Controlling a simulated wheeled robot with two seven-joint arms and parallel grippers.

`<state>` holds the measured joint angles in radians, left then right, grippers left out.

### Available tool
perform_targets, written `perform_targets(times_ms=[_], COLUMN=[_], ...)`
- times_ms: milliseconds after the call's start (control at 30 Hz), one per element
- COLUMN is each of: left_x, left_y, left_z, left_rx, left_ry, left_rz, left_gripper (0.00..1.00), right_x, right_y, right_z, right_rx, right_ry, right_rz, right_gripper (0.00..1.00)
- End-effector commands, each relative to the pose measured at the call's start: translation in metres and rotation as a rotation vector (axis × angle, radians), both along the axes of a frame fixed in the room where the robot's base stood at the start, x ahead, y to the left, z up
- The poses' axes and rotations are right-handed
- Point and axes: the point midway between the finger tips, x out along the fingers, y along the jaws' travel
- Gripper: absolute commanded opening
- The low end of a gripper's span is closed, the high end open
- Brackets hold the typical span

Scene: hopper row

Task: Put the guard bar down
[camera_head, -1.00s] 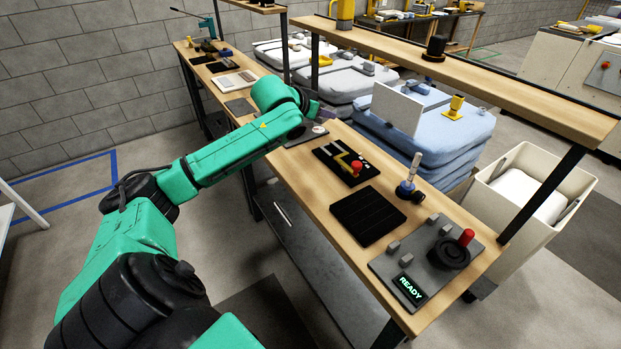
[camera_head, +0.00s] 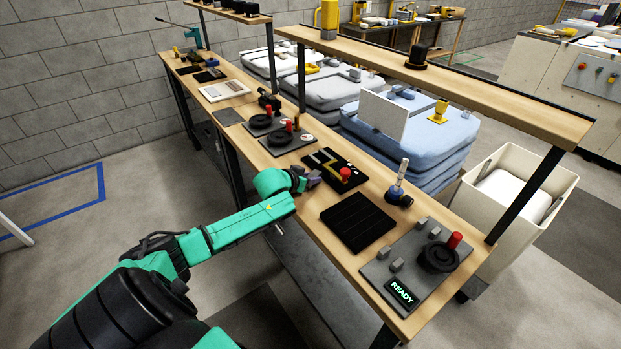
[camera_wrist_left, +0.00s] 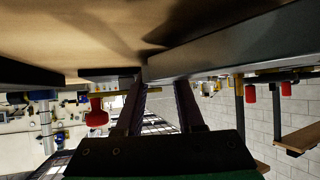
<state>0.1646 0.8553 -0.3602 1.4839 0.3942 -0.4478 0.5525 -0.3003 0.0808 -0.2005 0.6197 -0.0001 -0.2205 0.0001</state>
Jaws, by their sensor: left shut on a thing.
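My left gripper (camera_head: 310,180) reaches in low over the bench, at the left front edge of a black mat (camera_head: 358,187) with yellow markings. It is shut on the guard bar, which is mostly hidden in the head view. In the left wrist view, which looks upside down, the two dark fingers (camera_wrist_left: 160,90) point at the bench top, and a thin yellow bar (camera_wrist_left: 113,93) shows beside them, near a red knob (camera_wrist_left: 97,114). I cannot tell whether the bar touches the mat. My right gripper is not in view.
A plain black grooved mat (camera_head: 357,222) lies nearer on the bench. Right of it are a blue-based upright tool (camera_head: 399,188) and a grey panel (camera_head: 395,250) with a READY display. Grey plates with dark discs (camera_head: 280,139) stand beyond my gripper. A shelf (camera_head: 440,72) runs above.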

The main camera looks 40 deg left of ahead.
Motion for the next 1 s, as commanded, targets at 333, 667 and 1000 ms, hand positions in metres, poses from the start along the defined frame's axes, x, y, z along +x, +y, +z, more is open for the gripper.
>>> perform_targets(times_ms=[333, 667, 1000], left_x=[-0.001, -0.003, -0.003], left_y=[-0.001, -0.002, -0.003], left_z=[-0.011, -0.02, -0.021], left_rx=[-0.001, -0.003, -0.007], left_ry=[0.005, 0.017, 0.018], left_rz=[0.001, 0.0, -0.001], left_gripper=[0.0, 0.67, 0.67], right_x=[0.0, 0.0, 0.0], right_y=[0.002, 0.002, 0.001], right_z=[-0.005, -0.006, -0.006], right_rx=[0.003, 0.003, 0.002], right_ry=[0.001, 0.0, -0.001], right_rz=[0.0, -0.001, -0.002], right_gripper=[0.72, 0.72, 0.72])
